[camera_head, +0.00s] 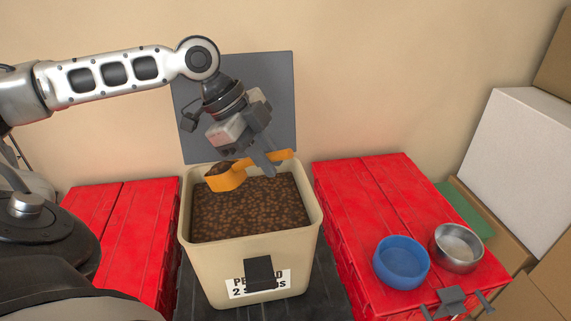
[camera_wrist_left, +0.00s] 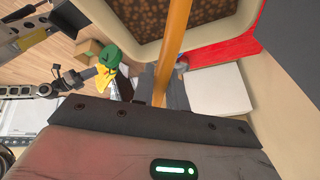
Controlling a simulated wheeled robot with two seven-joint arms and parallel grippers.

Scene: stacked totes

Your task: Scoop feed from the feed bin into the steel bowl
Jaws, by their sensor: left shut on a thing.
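The orange scoop (camera_head: 228,181) is above the feed at the bin's back left, with brown feed in its cup. My left gripper (camera_head: 268,165) is shut on the scoop's handle, which also crosses the left wrist view (camera_wrist_left: 176,45). The tan feed bin (camera_head: 205,270) stands open in the middle, well filled with brown pellets (camera_head: 250,210). Its grey lid (camera_head: 280,85) is raised behind. The steel bowl (camera_head: 458,262) stands on the right red tote (camera_head: 350,190); its light interior shows no brown feed.
A blue bowl (camera_head: 401,278) stands close beside the steel bowl on its left. A white box (camera_head: 522,165) and cardboard boxes (camera_head: 490,215) stand at the right. The right tote's back part is clear.

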